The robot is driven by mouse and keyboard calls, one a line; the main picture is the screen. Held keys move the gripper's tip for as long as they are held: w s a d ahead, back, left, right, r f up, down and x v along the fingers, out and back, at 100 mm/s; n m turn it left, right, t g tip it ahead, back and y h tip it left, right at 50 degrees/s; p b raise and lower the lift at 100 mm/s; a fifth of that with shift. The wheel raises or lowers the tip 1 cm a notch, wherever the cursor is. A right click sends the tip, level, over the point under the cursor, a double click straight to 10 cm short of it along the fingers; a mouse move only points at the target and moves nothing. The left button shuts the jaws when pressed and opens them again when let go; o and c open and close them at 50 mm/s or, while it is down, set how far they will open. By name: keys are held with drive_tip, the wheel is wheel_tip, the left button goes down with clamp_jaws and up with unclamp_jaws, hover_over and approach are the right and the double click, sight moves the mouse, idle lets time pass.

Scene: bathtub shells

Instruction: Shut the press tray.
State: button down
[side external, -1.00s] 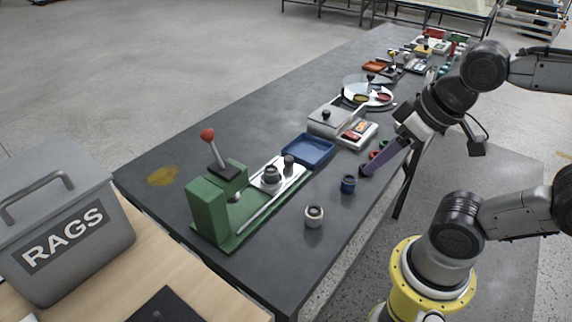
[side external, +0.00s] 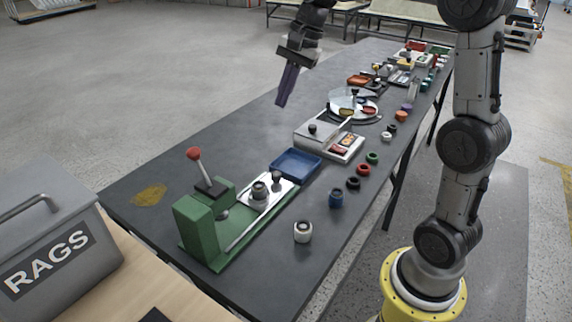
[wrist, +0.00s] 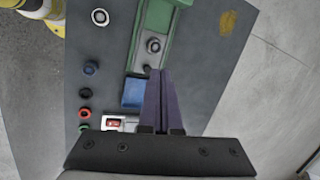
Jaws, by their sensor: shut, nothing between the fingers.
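The green press (side external: 205,225) stands at the near end of the dark table, with a red-knobbed lever (side external: 195,155). Its pale metal tray (side external: 251,208) is slid out along the green base toward the blue dish, carrying a grey round part and a dark knob. In the wrist view the tray (wrist: 147,59) shows above my fingertips, partly hidden by them. My gripper (side external: 281,104) is shut and empty, pointing down, high over the table's far-left edge and well apart from the tray. In the wrist view my gripper's purple fingers (wrist: 160,72) lie together.
A blue dish (side external: 296,164) lies just beyond the tray. A blue cup (side external: 336,198) and a white ring (side external: 303,232) stand to its right. A pale box (side external: 316,134) and turntable (side external: 368,111) stand farther back. The table left of the press tray is clear.

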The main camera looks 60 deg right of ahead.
drive_tip(key=w+d+f+m+g+y, duration=0.1)
drive_tip(key=w+d+f+m, duration=0.15)
drive_tip(key=d+f, duration=0.65)
drive_tip(key=w+d+f+m+g+y, duration=0.1)
drive_tip(key=d+f+m, duration=0.2)
drive_tip(key=d+f, duration=0.6)
approach(282, 178)
drive_tip(key=f, duration=0.1)
drive_tip(key=d+f, duration=0.1)
drive_tip(key=f, duration=0.2)
drive_tip(key=shift+s+d+f, duration=0.15)
drive_tip(key=shift+s+d, duration=0.15)
drive_tip(key=shift+d, duration=0.1)
drive_tip(key=a, duration=0.3)
drive_tip(key=shift+w+f, duration=0.15)
drive_tip(key=shift+w, duration=0.25)
drive_tip(key=shift+w+a, duration=0.15)
drive_tip(key=shift+a, duration=0.3)
drive_tip(key=a, duration=1.6)
